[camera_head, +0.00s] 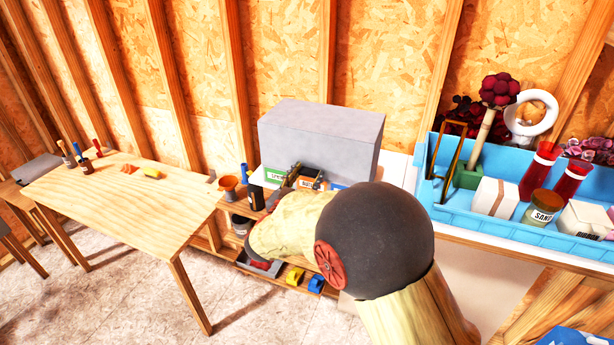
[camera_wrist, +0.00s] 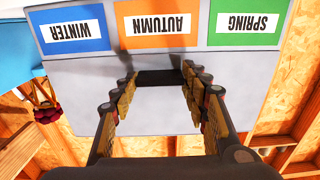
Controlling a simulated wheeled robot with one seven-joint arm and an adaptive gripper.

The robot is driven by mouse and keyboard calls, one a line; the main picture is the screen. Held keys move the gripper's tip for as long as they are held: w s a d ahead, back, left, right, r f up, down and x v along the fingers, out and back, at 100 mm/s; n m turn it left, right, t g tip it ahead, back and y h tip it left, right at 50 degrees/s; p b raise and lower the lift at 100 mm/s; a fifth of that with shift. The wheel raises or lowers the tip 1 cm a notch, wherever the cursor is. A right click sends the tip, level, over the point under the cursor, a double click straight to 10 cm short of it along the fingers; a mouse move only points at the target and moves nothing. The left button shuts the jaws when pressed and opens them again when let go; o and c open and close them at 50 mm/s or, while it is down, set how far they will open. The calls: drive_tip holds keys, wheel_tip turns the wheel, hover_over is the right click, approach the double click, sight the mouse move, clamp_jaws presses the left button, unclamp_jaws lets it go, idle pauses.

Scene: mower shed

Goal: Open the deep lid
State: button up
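A large grey box (camera_head: 320,130) stands against the back wall; I take it for the thing with the deep lid. Its front has a green SPRING label (camera_head: 273,175), an orange AUTUMN label (camera_wrist: 159,27) and a blue WINTER label (camera_wrist: 72,31). The wrist view shows them upside down. My gripper (camera_wrist: 158,78) is at the box front by the AUTUMN label, its fingers spread apart. A dark flat piece (camera_wrist: 160,77) lies between the fingertips; I cannot tell whether they touch it. No lid gap shows. My arm hides part of the front in the head view.
A blue tray (camera_head: 435,200) with jars, red bottles and a plant stands at right. A wooden table (camera_head: 110,200) is at left. An orange pot (camera_head: 228,184) and dark bottle (camera_head: 255,196) stand close left of my gripper. Small items lie on a low shelf below.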

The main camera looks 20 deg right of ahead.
sight(312, 138)
drive_tip(key=c, duration=1)
clamp_jaws()
drive_tip(key=shift+r+p, duration=0.7)
drive_tip(key=shift+p, duration=0.4)
drive_tip(key=r+g+p, duration=0.1)
drive_tip(key=r+p, duration=0.1)
drive_tip(key=p, duration=0.1)
drive_tip(key=w+r+y+p, duration=0.1)
drive_tip(key=r+p, duration=0.1)
drive_tip(key=p, duration=0.1)
drive_tip(key=d+r+g+y+p, duration=0.1)
drive_tip(key=p, duration=0.3)
drive_tip(key=shift+w+r+g, duration=0.25)
drive_tip(key=shift+r+g, duration=0.05)
drive_tip(key=shift+r, duration=0.1)
drive_tip(key=r+p, duration=0.1)
drive_tip(key=w+r+p, duration=0.1)
drive_tip(key=d+r+p, duration=0.1)
drive_tip(key=shift+w+d, duration=0.1)
drive_tip(key=shift+w, duration=0.2)
drive_tip(key=shift+w+d+r+p, duration=0.35)
drive_tip(key=shift+w+r+p, duration=0.2)
drive_tip(key=shift+r+p, duration=0.3)
